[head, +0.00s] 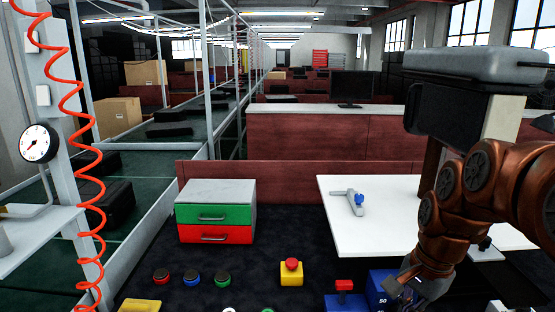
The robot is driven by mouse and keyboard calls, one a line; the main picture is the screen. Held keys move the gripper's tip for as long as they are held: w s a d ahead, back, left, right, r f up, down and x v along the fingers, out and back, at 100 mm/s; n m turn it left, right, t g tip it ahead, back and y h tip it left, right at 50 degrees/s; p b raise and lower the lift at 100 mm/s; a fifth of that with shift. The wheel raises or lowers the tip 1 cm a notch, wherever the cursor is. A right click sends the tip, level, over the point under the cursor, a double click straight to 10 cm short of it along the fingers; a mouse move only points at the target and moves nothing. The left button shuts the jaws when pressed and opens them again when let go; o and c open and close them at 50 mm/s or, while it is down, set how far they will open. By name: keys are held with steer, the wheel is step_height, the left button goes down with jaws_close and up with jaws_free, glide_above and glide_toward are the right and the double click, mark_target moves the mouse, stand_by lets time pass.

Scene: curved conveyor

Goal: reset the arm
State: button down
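My copper-coloured arm (465,200) is folded on the right side of the head view, in front of the white table. My gripper (412,290) points down near the bottom edge of the picture. It is beside a blue block marked 50 (380,285), and I cannot tell whether they touch. The fingers are small, dark and partly cut off, so their opening does not show clearly. I see no object clearly held in the gripper.
The white table (345,235) carries a grey tool with a blue knob (350,200). A drawer cabinet (216,212) stands left of it. Front items include coloured buttons (192,278), a yellow box with red button (291,272) and a red-topped device (345,293). A conveyor (170,215) runs along the left.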

steer(key=s+a+f+n+g, duration=0.1)
steer(key=s+a+f+n, duration=0.1)
steer(key=s+n, duration=0.4)
steer(key=s+a+f+n+g+h, duration=0.1)
steer(key=s+a+f+n, duration=0.2)
steer(key=s, duration=1)
steer(key=f+n, duration=0.2)
steer(key=n, duration=0.1)
steer(key=shift+a, duration=0.35)
